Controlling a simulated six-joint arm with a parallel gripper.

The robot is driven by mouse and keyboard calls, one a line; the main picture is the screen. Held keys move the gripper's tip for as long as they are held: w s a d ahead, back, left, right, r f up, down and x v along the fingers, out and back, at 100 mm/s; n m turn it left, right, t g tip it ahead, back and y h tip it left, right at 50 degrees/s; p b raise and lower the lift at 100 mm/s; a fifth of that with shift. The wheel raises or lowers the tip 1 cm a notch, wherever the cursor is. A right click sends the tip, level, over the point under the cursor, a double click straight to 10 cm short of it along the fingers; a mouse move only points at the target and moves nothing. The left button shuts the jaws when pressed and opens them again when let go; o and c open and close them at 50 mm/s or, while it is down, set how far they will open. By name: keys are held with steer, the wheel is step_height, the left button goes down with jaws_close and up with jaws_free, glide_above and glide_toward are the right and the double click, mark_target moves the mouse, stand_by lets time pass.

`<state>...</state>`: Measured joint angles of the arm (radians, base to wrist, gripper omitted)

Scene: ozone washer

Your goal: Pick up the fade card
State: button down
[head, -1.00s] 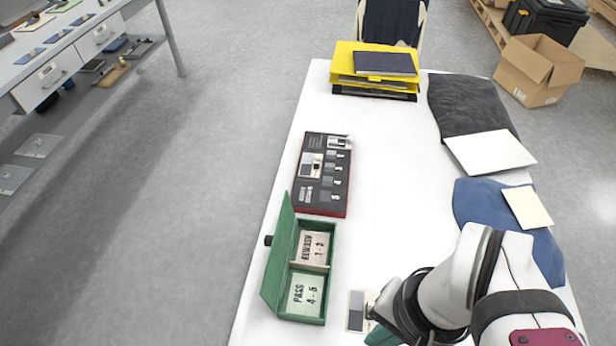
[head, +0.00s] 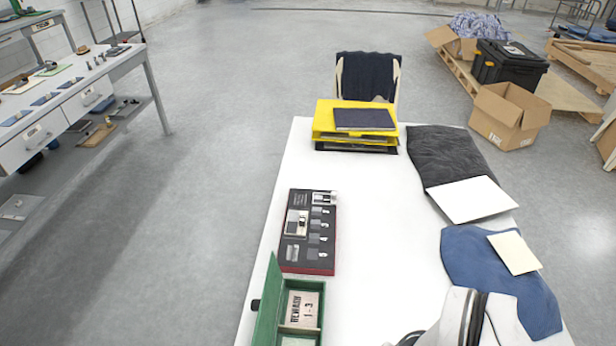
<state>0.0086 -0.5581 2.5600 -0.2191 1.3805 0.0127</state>
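The head view is cut off at the bottom, so my gripper is out of frame. Only my white arm shows at the lower right edge. I cannot tell whether that is the fade card. An open green box (head: 266,312) stands below the board. Its compartment label (head: 303,309) reads REWASH 1-3; its lower compartment is mostly cut off.
On the white table (head: 375,220) are a yellow tray stack (head: 325,123) with a dark book (head: 363,119), dark grey cloth (head: 440,150), a white sheet (head: 470,199) and blue cloth (head: 480,265) with a cream card (head: 514,252). The table's middle is clear.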

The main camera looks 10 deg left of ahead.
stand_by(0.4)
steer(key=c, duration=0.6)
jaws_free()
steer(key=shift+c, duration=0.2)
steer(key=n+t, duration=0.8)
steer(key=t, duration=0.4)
glide_toward(303, 217)
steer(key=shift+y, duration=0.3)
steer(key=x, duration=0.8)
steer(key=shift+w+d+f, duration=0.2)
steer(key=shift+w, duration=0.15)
